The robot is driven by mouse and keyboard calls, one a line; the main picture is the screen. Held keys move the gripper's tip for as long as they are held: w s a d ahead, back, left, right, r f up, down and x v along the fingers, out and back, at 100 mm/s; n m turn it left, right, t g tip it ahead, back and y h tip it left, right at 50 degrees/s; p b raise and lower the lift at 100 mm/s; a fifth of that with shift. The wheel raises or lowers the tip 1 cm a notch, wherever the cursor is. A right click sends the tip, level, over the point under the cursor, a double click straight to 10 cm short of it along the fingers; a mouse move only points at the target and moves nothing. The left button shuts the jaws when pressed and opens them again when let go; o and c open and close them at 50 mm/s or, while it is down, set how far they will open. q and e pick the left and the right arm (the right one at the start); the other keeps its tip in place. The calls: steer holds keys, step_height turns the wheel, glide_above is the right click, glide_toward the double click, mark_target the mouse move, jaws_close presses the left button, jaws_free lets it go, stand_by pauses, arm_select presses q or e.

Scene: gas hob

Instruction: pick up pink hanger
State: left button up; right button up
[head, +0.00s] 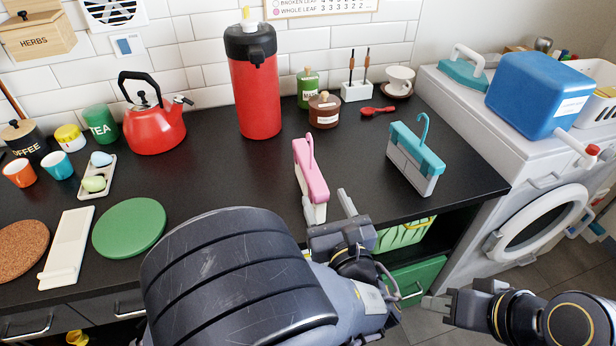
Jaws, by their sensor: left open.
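The pink hanger (311,171) stands on the black counter near its front edge, in the middle of the head view. It has a pink upper part, a thin hook on top and a whitish lower part. My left gripper (326,206) is open just in front of it, at its lower front end. One finger lies near the hanger's white base and the other to its right. I cannot tell whether either touches it. My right gripper (430,304) is low at the right, away from the counter top; its jaw gap is not clear.
A teal hanger-like item (417,155) stands to the right on the counter. A red flask (256,95), red kettle (154,125) and brown jar (324,111) stand behind. A green round board (129,228) lies at left. A washing machine (540,215) stands at right.

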mark_target(316, 185)
arm_select(q)
steer(key=x, duration=0.5)
steer(key=shift+w+a+f, duration=0.1)
steer(key=shift+w+a, duration=0.2)
steer(key=c, duration=1.1)
